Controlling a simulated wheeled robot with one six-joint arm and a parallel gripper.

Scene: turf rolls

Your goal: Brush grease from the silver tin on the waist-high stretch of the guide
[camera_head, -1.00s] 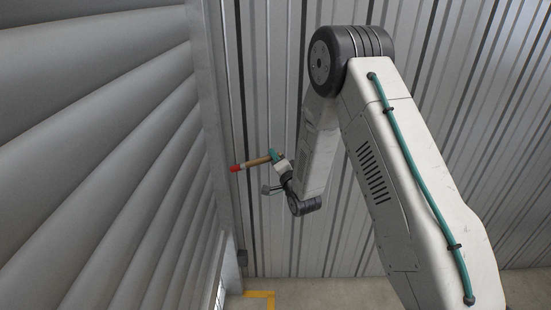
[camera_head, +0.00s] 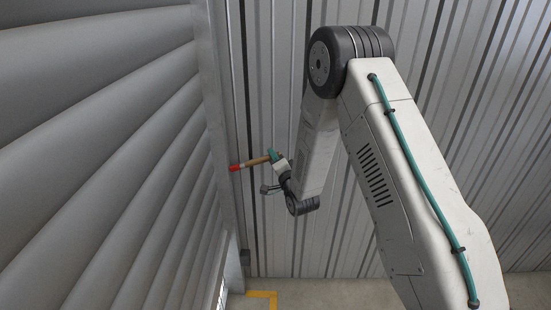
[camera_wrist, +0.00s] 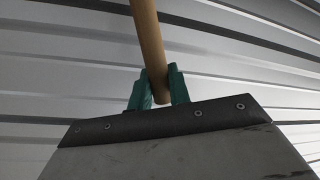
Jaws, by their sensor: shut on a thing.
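My gripper (camera_head: 275,157) is shut on the wooden handle of a brush (camera_head: 254,162) with a red end. The brush points left, almost level. Its red end appears beside the right edge of the upright metal guide (camera_head: 222,150); I cannot tell whether they touch. In the wrist view the teal fingers of my gripper (camera_wrist: 160,88) pinch the handle (camera_wrist: 149,45) near its lower end, and the brush's far end is out of frame. The silver tin is in neither view, and no grease can be made out.
A grey slatted shutter (camera_head: 110,150) fills the left side, next to the guide. A ribbed metal wall (camera_head: 275,80) stands behind the arm. Bare concrete floor shows at the bottom.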

